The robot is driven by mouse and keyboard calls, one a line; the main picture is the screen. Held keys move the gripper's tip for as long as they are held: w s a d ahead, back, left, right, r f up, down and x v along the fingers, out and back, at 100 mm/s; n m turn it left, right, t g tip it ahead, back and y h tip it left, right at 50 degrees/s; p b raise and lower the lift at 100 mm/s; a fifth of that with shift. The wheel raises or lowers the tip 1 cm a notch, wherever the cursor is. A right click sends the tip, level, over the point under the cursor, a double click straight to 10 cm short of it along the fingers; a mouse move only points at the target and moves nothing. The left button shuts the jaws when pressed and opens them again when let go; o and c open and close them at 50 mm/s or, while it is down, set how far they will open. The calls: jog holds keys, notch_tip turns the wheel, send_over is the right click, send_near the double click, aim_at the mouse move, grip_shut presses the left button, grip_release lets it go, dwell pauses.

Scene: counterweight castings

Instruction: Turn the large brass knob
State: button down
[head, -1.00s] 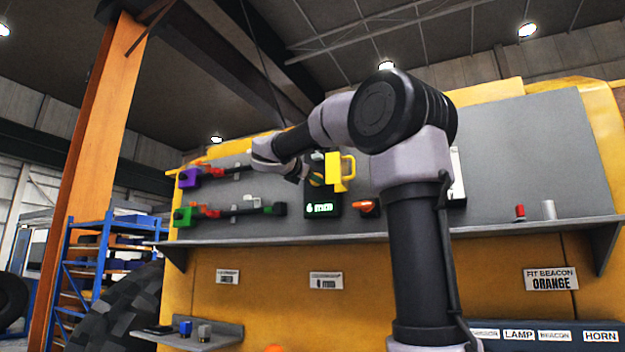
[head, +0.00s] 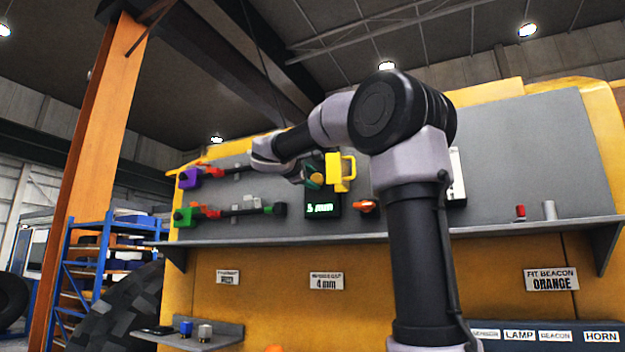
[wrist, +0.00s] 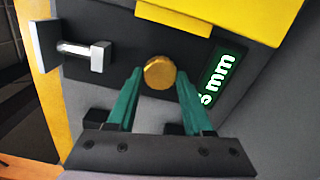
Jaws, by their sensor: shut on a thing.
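The round brass knob (wrist: 159,73) sits on a dark panel in the wrist view, between the tips of my teal fingers. My gripper (wrist: 158,79) is shut on it; it also shows in the head view (head: 313,180), where it largely hides the knob. A display (wrist: 213,80) with green digits is right of the knob in the wrist view. It also shows in the head view (head: 321,208) and seems to read 5 mm, its digit partly hard to make out. A plate (head: 326,281) below the shelf reads 4 mm.
A yellow handle block (head: 341,173) stands close beside my gripper. A silver peg fitting (wrist: 85,52) juts out left of the knob. Coloured clamps (head: 207,211) are farther left, and an orange knob (head: 366,207) is right of the display. A grey shelf (head: 470,230) runs below.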

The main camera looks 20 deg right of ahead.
jog(key=m, duration=1.1)
jog(key=shift+m, duration=0.4)
jog(key=shift+f, duration=0.1)
jog(key=shift+c, duration=1.5)
grip_release()
jog(key=shift+s, duration=0.1)
